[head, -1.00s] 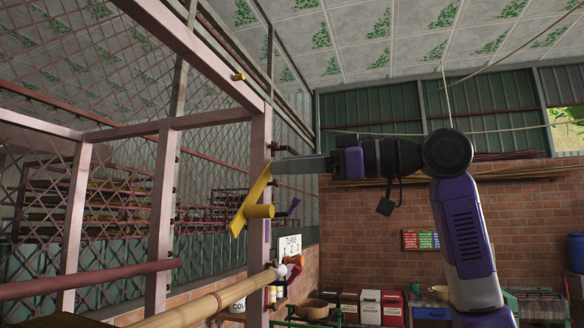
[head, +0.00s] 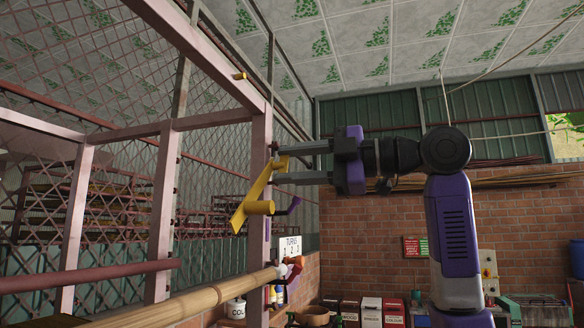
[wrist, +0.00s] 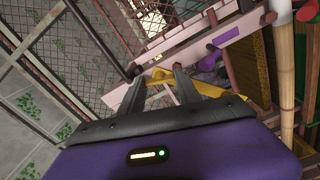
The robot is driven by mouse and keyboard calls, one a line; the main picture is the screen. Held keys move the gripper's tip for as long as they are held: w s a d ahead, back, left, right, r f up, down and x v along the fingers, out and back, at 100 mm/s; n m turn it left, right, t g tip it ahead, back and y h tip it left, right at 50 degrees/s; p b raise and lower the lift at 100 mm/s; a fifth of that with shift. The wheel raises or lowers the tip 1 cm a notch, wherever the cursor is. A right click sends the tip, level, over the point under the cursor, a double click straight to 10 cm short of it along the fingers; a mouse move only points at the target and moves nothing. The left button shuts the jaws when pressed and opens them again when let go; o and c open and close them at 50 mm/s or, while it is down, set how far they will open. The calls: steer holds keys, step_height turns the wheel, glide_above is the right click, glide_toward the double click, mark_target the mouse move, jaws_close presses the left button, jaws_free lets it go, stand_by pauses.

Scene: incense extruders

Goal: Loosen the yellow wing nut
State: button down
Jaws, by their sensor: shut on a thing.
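The yellow wing nut (head: 255,203) sits on the side of a pink upright post (head: 258,150). Its long flat wing slants from upper right to lower left, with a round boss at its middle. My gripper (head: 279,163) comes in from the right, its two grey fingers one above the other, with the wing's upper end between them. It is shut on that end. In the wrist view the fingertips (wrist: 164,80) are at the yellow wing nut (wrist: 207,88), partly hidden behind the fingers.
A purple handle (head: 293,206) is just right of the post. Below are a bamboo pole (head: 205,303), an orange-red part (head: 294,266) and a sign reading "TURNS" (head: 290,246). Pink frame bars and mesh fill the left. The space under my arm is open, before a brick wall (head: 370,235).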

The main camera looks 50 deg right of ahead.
steer(key=n, duration=0.4)
steer(key=shift+f+n, duration=0.1)
steer(key=shift+n, duration=0.2)
stand_by(0.3)
steer(key=c, duration=0.8)
jaws_free()
steer(key=shift+c, duration=0.2)
steer(key=shift+b, duration=0.3)
steer(key=b+v, duration=0.2)
steer(key=v, duration=0.5)
steer(key=shift+s, duration=0.4)
steer(key=shift+d, duration=0.1)
